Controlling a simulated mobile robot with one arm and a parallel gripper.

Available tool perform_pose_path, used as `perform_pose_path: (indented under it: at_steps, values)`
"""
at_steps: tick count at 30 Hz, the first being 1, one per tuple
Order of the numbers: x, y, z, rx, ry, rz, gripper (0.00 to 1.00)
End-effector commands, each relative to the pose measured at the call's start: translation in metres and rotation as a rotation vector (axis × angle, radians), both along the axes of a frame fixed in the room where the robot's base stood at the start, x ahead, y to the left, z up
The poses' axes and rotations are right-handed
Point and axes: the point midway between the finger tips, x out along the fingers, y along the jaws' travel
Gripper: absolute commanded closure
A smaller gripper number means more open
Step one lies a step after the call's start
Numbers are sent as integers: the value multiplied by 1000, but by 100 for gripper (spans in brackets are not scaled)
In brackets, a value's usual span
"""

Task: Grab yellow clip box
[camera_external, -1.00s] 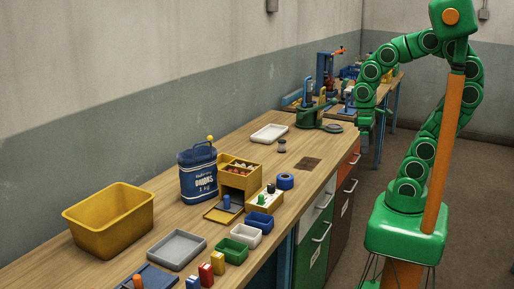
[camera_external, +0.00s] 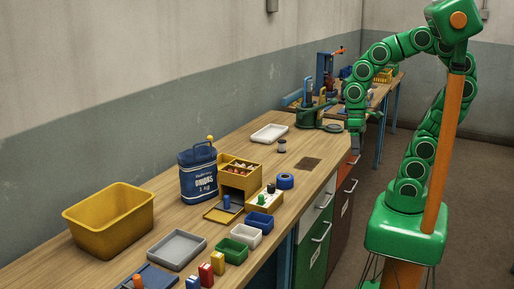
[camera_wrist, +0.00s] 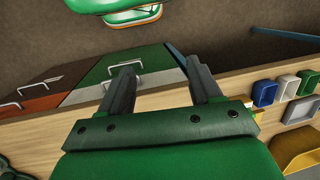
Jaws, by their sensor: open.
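I cannot pick out this small box in the wrist view. My gripper (camera_external: 356,149) hangs near the bench's right edge, far up the bench from it, pointing down. In the wrist view my gripper (camera_wrist: 160,76) is open, its two dark fingers apart with nothing between them.
A large yellow bin (camera_external: 108,222), grey tray (camera_external: 177,249), blue sack (camera_external: 198,173) and yellow compartment box (camera_external: 240,174) stand on the bench. Small blue (camera_external: 259,222), white (camera_external: 246,235) and green (camera_external: 231,250) trays lie near its front edge. A white tray (camera_external: 269,133) lies farther back.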

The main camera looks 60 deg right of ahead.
Motion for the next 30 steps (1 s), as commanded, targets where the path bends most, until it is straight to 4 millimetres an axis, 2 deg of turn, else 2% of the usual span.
perform_pose_path:
  at_steps: [3,15,24,30]
  values:
    - [22,47,2,109,7,2,36]
    - [72,196,23,449,120,-97,36]
    - [104,294,37,644,279,-257,36]
    - [127,352,37,730,407,-400,36]
